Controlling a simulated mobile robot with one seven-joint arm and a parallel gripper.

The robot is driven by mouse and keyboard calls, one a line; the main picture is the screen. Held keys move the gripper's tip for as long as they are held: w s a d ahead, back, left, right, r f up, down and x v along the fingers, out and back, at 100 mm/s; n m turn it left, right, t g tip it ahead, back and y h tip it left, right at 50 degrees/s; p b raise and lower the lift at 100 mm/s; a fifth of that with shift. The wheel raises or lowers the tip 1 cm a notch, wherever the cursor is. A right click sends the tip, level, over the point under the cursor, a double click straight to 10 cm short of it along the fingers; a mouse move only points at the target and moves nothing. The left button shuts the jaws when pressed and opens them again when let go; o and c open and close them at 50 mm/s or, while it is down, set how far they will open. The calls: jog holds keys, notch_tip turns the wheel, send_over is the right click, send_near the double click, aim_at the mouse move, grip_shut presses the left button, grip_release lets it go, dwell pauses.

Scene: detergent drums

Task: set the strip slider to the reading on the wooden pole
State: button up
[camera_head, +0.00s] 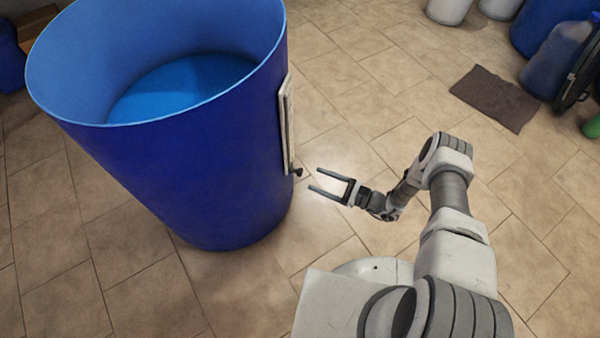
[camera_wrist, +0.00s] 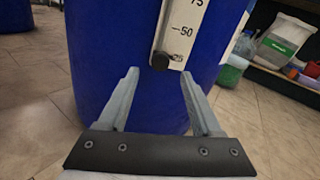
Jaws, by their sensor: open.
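The white scale strip (camera_head: 287,125) is fixed upright on the right side of a blue drum (camera_head: 190,160). In the wrist view the strip (camera_wrist: 183,30) shows printed marks 75 and 50, with a partly hidden number near its lower end. The dark slider knob (camera_wrist: 160,61) sits at the lower part of the strip, below the 50 mark; it also shows in the head view (camera_head: 298,173). My gripper (camera_head: 314,179) is open and empty, its fingers pointing at the knob with a small gap before it. The knob appears between the fingertips (camera_wrist: 160,74). No wooden pole is visible.
The drum is open on top, with a lighter blue surface inside. A brown mat (camera_head: 495,98) lies on the tiled floor at right, near blue containers (camera_head: 556,55). Floor around my arm is clear.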

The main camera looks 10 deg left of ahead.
aim_at(300, 172)
jog(key=a, duration=0.3)
jog(key=w+a+b, duration=0.1)
jog(key=a, duration=0.3)
jog(key=shift+w+a, duration=0.15)
jog(key=shift+w, duration=0.05)
grip_shut()
dwell(1.1)
